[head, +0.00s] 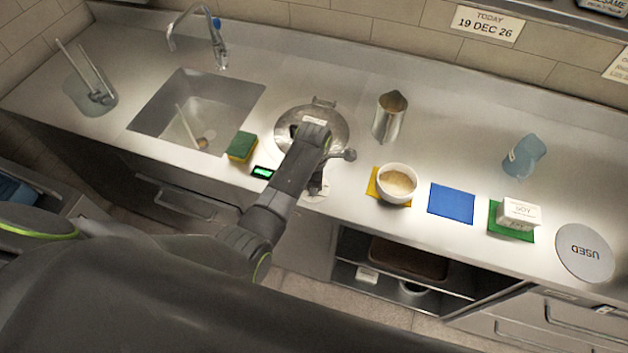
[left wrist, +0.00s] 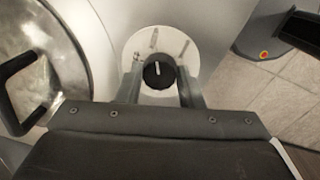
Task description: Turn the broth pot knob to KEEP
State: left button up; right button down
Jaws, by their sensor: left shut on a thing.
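The broth pot (head: 338,128) is set in the steel counter, with a metal lid partly hidden by my left arm. In the left wrist view its lid (left wrist: 62,50) shows at the left. The black knob (left wrist: 159,72) has a white pointer line and sits on a pale round dial plate (left wrist: 181,45); the line points roughly up in that view. The dial's lettering is too small to read. My left gripper (left wrist: 160,86) has its fingers on either side of the knob and is shut on it. In the head view the arm hides the knob. My right gripper is not in view.
A green and yellow sponge (head: 241,147) and a small green display (head: 263,172) are left of the arm. A steel pitcher (head: 389,118) stands right of the pot. A white bowl (head: 397,182) sits on a yellow mat (head: 374,188). A sink (head: 160,112) is at the left.

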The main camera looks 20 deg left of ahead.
pick_arm(q)
jog(key=shift+w+n, duration=0.1)
jog(key=shift+n, duration=0.3)
jog(key=shift+a, duration=0.1)
jog(key=o, duration=1)
jog(key=shift+c, duration=0.2)
